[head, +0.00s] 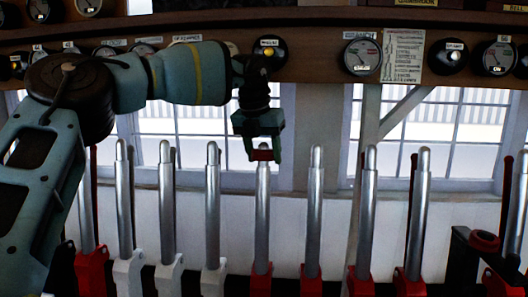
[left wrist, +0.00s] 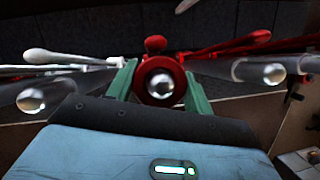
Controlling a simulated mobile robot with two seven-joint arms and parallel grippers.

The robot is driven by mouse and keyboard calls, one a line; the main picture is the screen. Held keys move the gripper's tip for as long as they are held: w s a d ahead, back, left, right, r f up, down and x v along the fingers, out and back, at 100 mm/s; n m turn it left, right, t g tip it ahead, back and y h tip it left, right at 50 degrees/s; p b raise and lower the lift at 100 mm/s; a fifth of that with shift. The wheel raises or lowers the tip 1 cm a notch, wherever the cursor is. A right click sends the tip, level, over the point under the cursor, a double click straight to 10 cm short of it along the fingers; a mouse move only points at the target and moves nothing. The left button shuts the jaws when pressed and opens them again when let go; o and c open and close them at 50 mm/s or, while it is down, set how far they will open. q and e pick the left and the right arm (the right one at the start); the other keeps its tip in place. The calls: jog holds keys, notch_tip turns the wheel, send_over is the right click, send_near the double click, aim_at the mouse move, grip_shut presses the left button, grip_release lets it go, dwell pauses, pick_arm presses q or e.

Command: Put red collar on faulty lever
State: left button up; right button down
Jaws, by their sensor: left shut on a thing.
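My left gripper (head: 263,150) points down over the top of a silver lever with a red base (head: 263,220), the middle one of the row. It is shut on a red collar (head: 262,156). In the left wrist view the collar (left wrist: 143,92) sits between the green fingers (left wrist: 158,85), and the lever's shiny round tip (left wrist: 160,85) shows inside its ring. The collar is at the lever's top end; how far down the shaft it sits cannot be told. No mark of a fault on this lever is clear. My right gripper is not in view.
Neighbouring levers stand close by, with white bases at left (head: 213,278) and red bases at right (head: 312,280). A red ring (head: 484,240) sits on a black bracket (head: 462,262) at far right. A wooden shelf with dials (head: 361,57) and a yellow-centred instrument (head: 269,52) runs above.

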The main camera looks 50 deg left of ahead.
pick_arm(q)
jog(key=o, duration=1.2)
jog(key=shift+c, duration=0.2)
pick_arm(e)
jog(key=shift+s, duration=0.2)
pick_arm(q)
jog(key=shift+p+v, duration=0.55)
jog(key=shift+v, duration=0.5)
jog(key=shift+p+v, duration=1.65)
jog(key=shift+v, duration=1.85)
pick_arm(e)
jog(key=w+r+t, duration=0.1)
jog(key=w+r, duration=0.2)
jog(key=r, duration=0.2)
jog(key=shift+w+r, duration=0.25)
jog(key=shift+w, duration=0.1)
